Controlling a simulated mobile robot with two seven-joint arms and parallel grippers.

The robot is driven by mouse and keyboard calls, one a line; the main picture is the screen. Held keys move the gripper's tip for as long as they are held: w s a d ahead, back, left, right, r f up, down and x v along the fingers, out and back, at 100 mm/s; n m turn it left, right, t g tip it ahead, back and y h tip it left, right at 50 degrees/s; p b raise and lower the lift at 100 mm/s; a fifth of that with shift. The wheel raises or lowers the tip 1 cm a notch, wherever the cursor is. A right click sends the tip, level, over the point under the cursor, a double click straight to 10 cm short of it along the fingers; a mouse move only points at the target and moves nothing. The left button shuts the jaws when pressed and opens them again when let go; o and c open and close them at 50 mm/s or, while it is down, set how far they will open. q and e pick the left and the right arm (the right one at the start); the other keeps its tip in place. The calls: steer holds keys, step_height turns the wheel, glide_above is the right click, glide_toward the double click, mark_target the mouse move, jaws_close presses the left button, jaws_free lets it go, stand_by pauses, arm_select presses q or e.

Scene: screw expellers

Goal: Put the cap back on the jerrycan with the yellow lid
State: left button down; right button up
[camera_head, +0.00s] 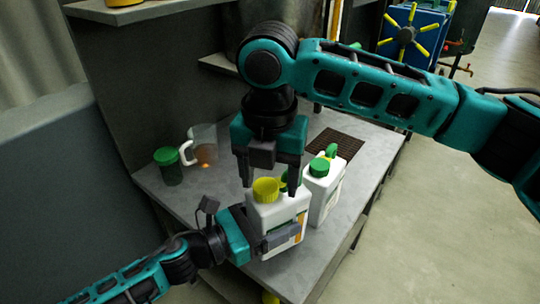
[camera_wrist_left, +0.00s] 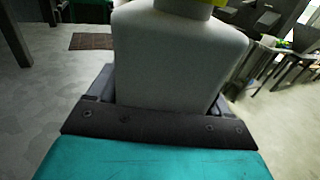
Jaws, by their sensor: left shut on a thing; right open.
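The white jerrycan (camera_head: 286,218) with the yellow lid stands upright at the front of the table. Its yellow cap (camera_head: 266,188) sits at the top of its neck; I cannot tell whether it is screwed tight. My left gripper (camera_head: 277,228) is shut around the jerrycan's body from the left, and the left wrist view shows the body (camera_wrist_left: 175,60) between the fingers. My right gripper (camera_head: 269,184) points down from above, open, with one finger on each side of the yellow cap and a visible gap to it.
A second white jerrycan with a green cap (camera_head: 320,167) stands close behind on the right. A brown grate (camera_head: 336,143) lies at the back right. Bare table (camera_head: 200,188) lies left of the jerrycan.

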steer(key=shift+f, duration=0.45)
